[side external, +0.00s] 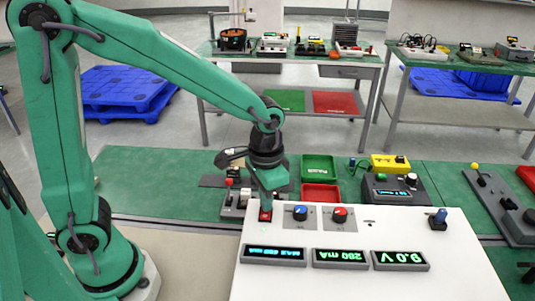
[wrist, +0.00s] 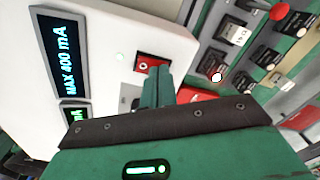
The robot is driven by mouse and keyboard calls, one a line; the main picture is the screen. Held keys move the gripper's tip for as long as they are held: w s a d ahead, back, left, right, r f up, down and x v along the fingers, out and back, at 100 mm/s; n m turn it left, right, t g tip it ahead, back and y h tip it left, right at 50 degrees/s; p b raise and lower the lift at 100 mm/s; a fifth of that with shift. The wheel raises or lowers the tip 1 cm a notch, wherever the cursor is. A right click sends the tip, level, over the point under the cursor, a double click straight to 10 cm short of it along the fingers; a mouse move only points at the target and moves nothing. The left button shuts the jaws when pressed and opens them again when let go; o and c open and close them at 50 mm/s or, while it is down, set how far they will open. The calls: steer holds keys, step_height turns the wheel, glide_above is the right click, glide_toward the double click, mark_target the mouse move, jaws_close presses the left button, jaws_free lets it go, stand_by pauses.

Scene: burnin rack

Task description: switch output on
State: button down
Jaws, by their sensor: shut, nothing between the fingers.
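A white sloped panel (side external: 380,285) carries a red rocker switch (side external: 265,215) near its upper left edge. In the wrist view the red switch (wrist: 146,63) sits in a dark frame with a pale round mark on it. My gripper (side external: 267,202) is shut and empty, with its tips just above the switch. In the wrist view the fingertips (wrist: 158,72) are at the switch's lower right edge and cover part of it. I cannot tell whether they touch it. The displays read MAX 400 mA (wrist: 67,57), 280 mA (side external: 340,257) and 9.0 V (side external: 400,260).
A blue knob (side external: 300,212) and a red knob (side external: 340,214) stand right of the switch. A blue-topped part (side external: 438,219) rises at the panel's right. Red tray (side external: 320,194), green tray (side external: 318,167) and a dark box with knobs (side external: 395,187) lie behind the panel.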

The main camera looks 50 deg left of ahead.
step_height(320, 180, up, 7)
stand_by(1.0)
stand_by(0.3)
steer(key=s+a+r+n+t, duration=0.3)
steer(key=s+a+r+t, duration=0.2)
steer(key=s+a, duration=0.5)
steer(key=shift+s+t, duration=0.25)
steer(key=shift+t, duration=0.05)
